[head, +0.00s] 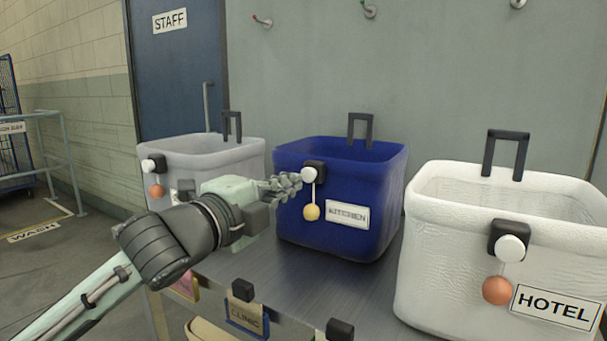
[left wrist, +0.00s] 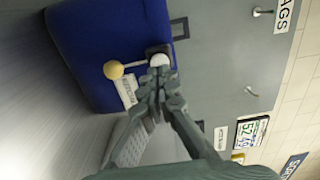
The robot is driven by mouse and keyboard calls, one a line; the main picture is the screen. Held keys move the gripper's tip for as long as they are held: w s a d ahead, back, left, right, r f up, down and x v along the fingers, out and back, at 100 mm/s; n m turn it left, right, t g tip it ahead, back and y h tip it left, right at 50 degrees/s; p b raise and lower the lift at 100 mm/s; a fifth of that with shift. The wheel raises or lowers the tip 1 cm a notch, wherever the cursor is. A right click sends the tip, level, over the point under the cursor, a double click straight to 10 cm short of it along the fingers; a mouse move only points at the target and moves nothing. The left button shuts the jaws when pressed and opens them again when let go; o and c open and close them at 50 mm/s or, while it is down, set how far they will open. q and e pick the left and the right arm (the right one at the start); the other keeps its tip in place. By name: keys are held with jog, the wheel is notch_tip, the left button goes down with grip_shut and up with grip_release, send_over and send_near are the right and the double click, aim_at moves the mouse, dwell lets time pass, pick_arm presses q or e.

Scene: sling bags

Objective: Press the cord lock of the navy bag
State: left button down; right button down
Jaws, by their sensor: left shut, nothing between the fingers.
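The navy bag (head: 350,225) stands upright in the middle of the bench, labelled KITCHEN. Its cord lock is a black block with a white round button (head: 309,174) on the front face, and a yellow ball (head: 311,212) hangs from it on a cord. My left gripper (head: 296,180) is shut and empty, its fingertips right at the cord lock. In the left wrist view the fingertips (left wrist: 156,80) lie just at the white button (left wrist: 159,60), partly covering the black block; whether they touch it I cannot tell. My right gripper is not in view.
A grey bag (head: 205,152) stands at the left and a white HOTEL bag (head: 445,270) at the right, each with its own cord lock and orange ball. Small tags, one reading CLINIC (head: 245,313), hang at the bench's front edge. The bench (head: 300,285) before the navy bag is clear.

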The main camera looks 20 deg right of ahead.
pick_arm(q)
jog(key=v, duration=0.3)
jog(key=shift+s+a+p, duration=0.2)
jog(key=shift+p, duration=0.1)
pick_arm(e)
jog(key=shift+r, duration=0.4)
pick_arm(q)
jog(key=shift+f, duration=0.1)
dwell(1.1)
